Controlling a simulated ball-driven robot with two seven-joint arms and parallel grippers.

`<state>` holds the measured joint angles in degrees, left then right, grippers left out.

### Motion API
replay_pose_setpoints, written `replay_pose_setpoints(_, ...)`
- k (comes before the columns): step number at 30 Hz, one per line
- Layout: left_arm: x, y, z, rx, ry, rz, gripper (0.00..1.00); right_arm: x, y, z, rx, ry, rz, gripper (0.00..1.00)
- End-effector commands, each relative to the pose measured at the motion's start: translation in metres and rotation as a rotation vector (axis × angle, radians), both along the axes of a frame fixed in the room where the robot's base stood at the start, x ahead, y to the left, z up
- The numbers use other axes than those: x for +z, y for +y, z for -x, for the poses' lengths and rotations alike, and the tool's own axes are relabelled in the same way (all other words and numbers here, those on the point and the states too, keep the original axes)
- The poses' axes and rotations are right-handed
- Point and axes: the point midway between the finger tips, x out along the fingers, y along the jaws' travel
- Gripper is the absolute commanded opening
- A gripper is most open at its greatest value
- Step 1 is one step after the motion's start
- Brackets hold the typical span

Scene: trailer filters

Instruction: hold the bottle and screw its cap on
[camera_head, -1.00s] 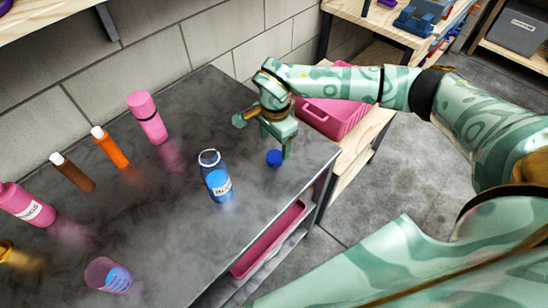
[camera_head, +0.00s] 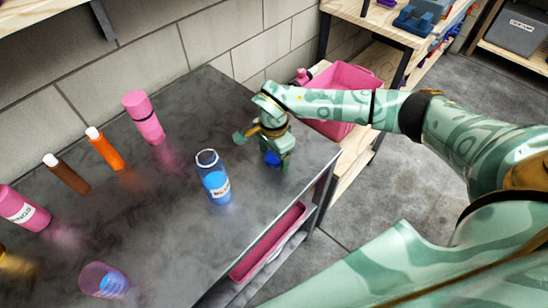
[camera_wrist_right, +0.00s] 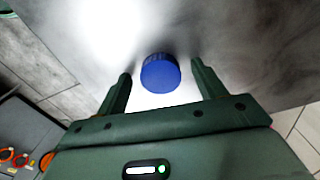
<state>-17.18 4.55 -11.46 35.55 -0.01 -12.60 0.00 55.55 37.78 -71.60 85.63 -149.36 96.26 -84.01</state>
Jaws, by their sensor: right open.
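An uncapped clear bottle with blue contents and a white label (camera_head: 214,178) stands upright on the dark table (camera_head: 190,245). A blue cap (camera_head: 272,159) lies on the table to its right. My right gripper (camera_head: 274,160) is at the cap, pointing down. In the right wrist view the blue cap (camera_wrist_right: 160,73) sits between the spread fingers of my right gripper (camera_wrist_right: 160,80), with a gap on each side. My left gripper is not in view.
A pink bottle (camera_head: 144,117), an orange bottle (camera_head: 106,149) and a brown bottle (camera_head: 66,174) stand at the back left. A cup with blue contents (camera_head: 104,281) is at the front left. A pink bin (camera_head: 352,82) is beyond the table's right end.

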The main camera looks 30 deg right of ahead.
Motion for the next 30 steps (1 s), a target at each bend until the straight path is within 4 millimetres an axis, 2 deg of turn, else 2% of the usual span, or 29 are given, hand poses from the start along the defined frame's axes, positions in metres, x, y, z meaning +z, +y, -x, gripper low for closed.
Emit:
replay_pose_setpoints(6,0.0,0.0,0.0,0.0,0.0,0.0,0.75,0.001,0.0,0.0,0.0,-0.001,0.0,0.69)
replay_pose_setpoints(7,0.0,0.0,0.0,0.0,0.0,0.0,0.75,0.001,0.0,0.0,0.0,-0.001,0.0,0.64)
replay_pose_setpoints(9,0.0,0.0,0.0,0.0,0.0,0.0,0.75,0.001,0.0,0.0,0.0,-0.001,0.0,0.44)
replay_pose_setpoints(12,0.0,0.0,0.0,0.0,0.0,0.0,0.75,0.001,0.0,0.0,0.0,-0.001,0.0,0.22)
replay_pose_setpoints(23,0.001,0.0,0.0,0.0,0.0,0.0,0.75,0.004,0.0,-0.001,0.0,-0.002,0.0,0.22)
replay_pose_setpoints(26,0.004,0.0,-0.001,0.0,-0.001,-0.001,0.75,0.012,0.0,-0.001,0.0,-0.003,-0.002,0.22)
replay_pose_setpoints(30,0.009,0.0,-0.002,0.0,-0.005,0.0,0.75,0.032,0.0,-0.001,0.002,-0.005,0.0,0.22)
